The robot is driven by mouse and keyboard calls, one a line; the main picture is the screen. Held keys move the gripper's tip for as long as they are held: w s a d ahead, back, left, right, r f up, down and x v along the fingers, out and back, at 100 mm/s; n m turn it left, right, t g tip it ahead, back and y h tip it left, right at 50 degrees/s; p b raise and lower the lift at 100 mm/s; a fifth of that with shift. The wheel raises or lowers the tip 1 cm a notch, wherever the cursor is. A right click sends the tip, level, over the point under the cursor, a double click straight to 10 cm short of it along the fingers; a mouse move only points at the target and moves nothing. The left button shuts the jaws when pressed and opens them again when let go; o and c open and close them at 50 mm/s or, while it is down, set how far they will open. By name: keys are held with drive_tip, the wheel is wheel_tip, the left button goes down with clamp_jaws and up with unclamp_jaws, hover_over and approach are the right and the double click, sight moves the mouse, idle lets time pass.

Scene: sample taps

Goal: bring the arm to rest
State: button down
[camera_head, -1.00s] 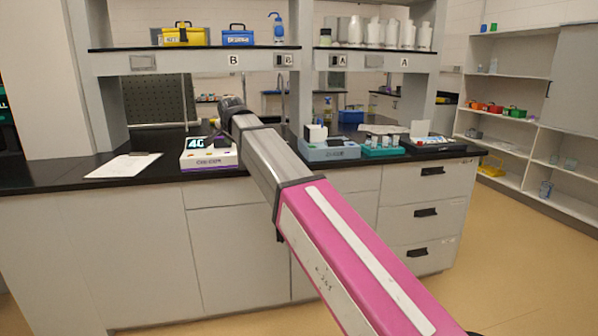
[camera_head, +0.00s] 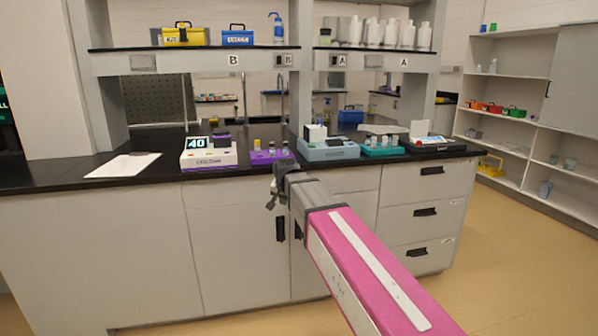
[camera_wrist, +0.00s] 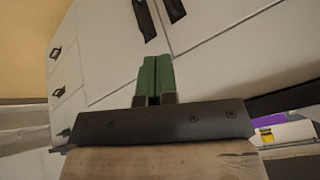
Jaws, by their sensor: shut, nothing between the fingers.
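My gripper (camera_head: 271,201) is small and dark in the head view, at the end of my pink and grey arm. It hangs in front of the bench's cabinet fronts, below the edge of the black worktop. In the wrist view its two green fingers (camera_wrist: 156,62) lie side by side, shut with nothing between them. They point towards the pale cabinet fronts, with dark handles ahead. The fingertips show no clear contact with anything.
The black worktop (camera_head: 58,176) holds a display device (camera_head: 209,155), a purple rack with vials (camera_head: 271,156), a blue-grey device (camera_head: 330,150) and a teal rack (camera_head: 383,150). Cabinet handles (camera_head: 280,229) stick out near my gripper. Open floor (camera_head: 520,260) lies to the right.

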drive_tip(key=s+d+f+n+g, duration=0.3)
drive_tip(key=s+d+f+g, duration=0.2)
drive_tip(key=s+d+f, duration=1.7)
wheel_tip(320, 180, down, 3)
drive_tip(key=d, duration=0.2)
drive_tip(key=shift+s+d+g+h, duration=0.2)
drive_tip(key=shift+d+g+h, duration=0.1)
drive_tip(key=shift+g+h, duration=0.1)
drive_tip(key=shift+f, duration=0.1)
